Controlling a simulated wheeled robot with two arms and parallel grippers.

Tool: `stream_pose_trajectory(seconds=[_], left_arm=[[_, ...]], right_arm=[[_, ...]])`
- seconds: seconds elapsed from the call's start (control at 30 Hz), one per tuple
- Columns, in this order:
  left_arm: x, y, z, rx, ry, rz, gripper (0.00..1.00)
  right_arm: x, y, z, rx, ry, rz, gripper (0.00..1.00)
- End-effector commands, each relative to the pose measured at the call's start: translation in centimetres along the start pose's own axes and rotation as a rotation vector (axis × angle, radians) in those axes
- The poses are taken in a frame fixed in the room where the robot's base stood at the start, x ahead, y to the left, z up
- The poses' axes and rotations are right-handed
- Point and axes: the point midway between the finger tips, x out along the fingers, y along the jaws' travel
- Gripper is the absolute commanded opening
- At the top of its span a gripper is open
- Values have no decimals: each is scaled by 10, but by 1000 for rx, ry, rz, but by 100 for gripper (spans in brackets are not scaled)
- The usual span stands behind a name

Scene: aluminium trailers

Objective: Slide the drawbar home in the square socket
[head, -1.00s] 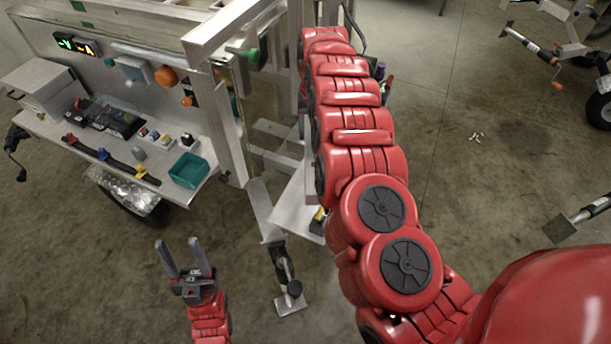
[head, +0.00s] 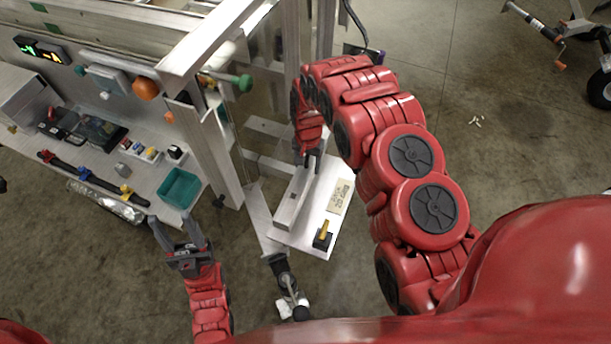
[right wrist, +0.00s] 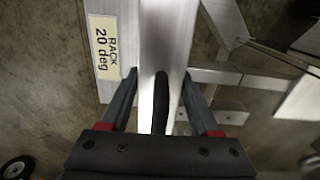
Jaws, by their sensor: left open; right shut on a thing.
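The drawbar, a square aluminium bar (head: 291,207), lies lengthwise above a pale label-bearing plate, with its near end towards me. My right gripper (head: 308,160) is shut on it near its far part. In the right wrist view the bar (right wrist: 168,35) runs away between the fingers of the right gripper (right wrist: 160,76), and a black curved piece lies over it. My left gripper (head: 177,236) is open and empty, just in front of the trailer's side shelf. I cannot clearly pick out the square socket; the right arm hides part of the frame behind.
The plate (head: 327,217) carries a "RACK 20 deg" label and a black-and-yellow block (head: 323,236). A teal bin (head: 180,187) stands at the shelf's edge. A jack leg (head: 283,277) stands below the plate. An upright post (head: 213,150) is left of the bar.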

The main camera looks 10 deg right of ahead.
Motion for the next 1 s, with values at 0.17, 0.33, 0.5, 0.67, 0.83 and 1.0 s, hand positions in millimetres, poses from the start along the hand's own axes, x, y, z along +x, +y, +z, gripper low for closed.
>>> stream_pose_trajectory(seconds=[0.17,0.33,0.5,0.67,0.83,1.0], left_arm=[[0,0,0,0,0,0,50],[0,0,0,0,0,0,50],[2,0,0,0,0,0,50],[7,0,-1,0,0,0,50],[12,-1,-2,0,0,0,50],[14,-1,-2,0,0,0,50]], right_arm=[[1,2,0,11,4,-2,0],[1,1,0,10,4,-2,0],[6,1,0,9,3,-2,0],[21,1,0,10,3,-2,0],[44,1,0,9,5,-4,0],[58,0,-1,9,6,-4,0]])
